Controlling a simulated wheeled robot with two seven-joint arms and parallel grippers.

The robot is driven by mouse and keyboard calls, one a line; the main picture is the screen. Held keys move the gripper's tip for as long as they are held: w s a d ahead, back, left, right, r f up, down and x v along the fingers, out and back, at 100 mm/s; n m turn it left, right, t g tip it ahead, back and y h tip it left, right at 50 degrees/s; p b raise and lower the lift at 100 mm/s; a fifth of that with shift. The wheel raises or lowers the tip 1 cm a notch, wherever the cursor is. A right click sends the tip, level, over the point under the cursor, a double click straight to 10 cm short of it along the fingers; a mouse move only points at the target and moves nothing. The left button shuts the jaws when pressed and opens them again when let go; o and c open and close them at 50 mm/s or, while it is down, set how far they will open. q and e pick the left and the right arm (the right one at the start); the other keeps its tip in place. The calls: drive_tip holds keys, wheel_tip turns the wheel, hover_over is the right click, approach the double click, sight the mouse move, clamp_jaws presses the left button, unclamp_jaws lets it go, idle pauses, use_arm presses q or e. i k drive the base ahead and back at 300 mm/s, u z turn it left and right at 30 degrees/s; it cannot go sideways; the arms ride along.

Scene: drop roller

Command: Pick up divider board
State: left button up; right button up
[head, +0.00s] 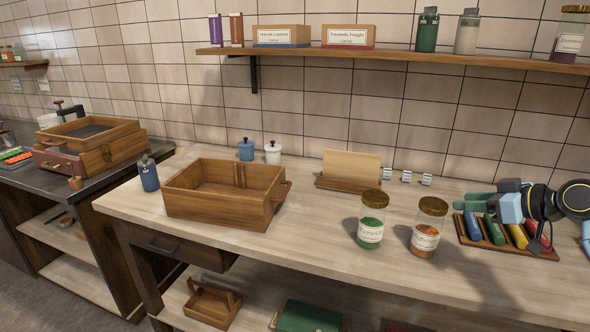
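A light wooden board (352,166), which looks like the divider board, stands upright in a dark wooden base (345,187) near the back of the counter. My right gripper (487,204) is at the right, above a rack of coloured rollers and well apart from the board. A green piece shows beside its pale blue part; I cannot tell whether it is a finger or something held. Whether the fingers are open is not clear. My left gripper is not in view. An open wooden box (228,207) with a side handle sits left of the board.
Two lidded jars (371,222) (427,229) stand between the board and my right gripper. The wooden rack (548,254) holds several rollers. Small blue and white canisters (246,150) (272,153) stand behind the box. A shelf (400,57) runs along the wall above. The front middle counter is clear.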

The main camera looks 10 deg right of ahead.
sight(344, 165)
drive_tip(key=u, duration=2.75)
drive_tip(key=k, duration=1.25)
drive_tip(key=z, duration=1.9)
drive_tip(key=i, duration=1)
drive_tip(key=z, duration=0.05)
